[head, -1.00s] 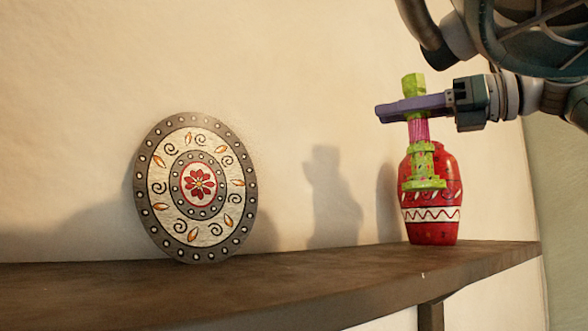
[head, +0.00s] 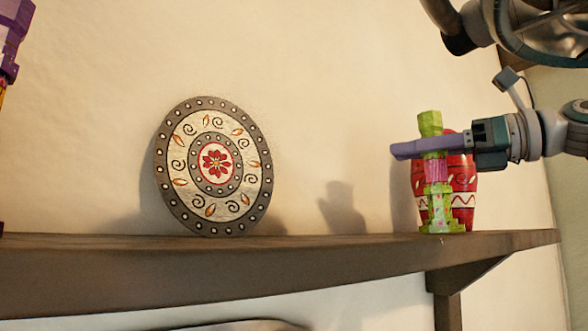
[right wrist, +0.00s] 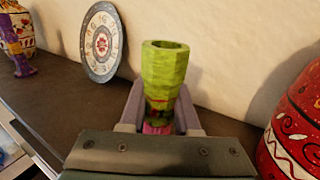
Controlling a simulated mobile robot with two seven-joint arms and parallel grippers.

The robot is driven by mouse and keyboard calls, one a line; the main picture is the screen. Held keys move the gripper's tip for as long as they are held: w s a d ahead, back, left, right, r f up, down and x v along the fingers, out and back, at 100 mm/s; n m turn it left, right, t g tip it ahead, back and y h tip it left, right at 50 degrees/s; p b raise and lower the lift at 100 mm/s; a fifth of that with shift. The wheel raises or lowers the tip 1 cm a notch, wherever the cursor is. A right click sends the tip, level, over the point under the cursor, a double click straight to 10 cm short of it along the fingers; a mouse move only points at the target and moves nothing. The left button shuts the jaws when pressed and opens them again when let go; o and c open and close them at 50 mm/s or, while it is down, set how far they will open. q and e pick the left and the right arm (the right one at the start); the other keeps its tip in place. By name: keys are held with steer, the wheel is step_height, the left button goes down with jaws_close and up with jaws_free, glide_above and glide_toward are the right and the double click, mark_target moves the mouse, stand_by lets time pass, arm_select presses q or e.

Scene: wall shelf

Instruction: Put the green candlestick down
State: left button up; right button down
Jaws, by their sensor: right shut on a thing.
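The green candlestick (head: 437,193) with a pink middle is upright at the right end of the shelf (head: 300,262). My right gripper (head: 418,148) is shut on its upper part. The base is at the level of the shelf top; I cannot tell whether it touches. In the right wrist view the candlestick's green hollow top (right wrist: 165,72) stands between the fingers, and its base is hidden.
A red patterned vase (head: 464,178) stands close behind the candlestick, and partly shows at the right in the right wrist view (right wrist: 292,130). A round decorated plate (head: 240,200) leans near the wall to the left. The shelf between plate and candlestick is clear.

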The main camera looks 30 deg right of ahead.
steer(key=shift+f, duration=0.2)
steer(key=c, duration=0.6)
jaws_free()
steer(key=shift+c, duration=0.2)
steer(key=b+v, duration=0.5)
steer(key=shift+s+d+f, duration=0.1)
steer(key=shift+s+f, duration=0.1)
steer(key=shift+f, duration=0.1)
steer(key=r+b+v, duration=0.1)
steer(key=b+v, duration=0.2)
steer(key=v, duration=0.3)
steer(key=shift+s+d, duration=0.15)
steer(key=shift+s, duration=0.15)
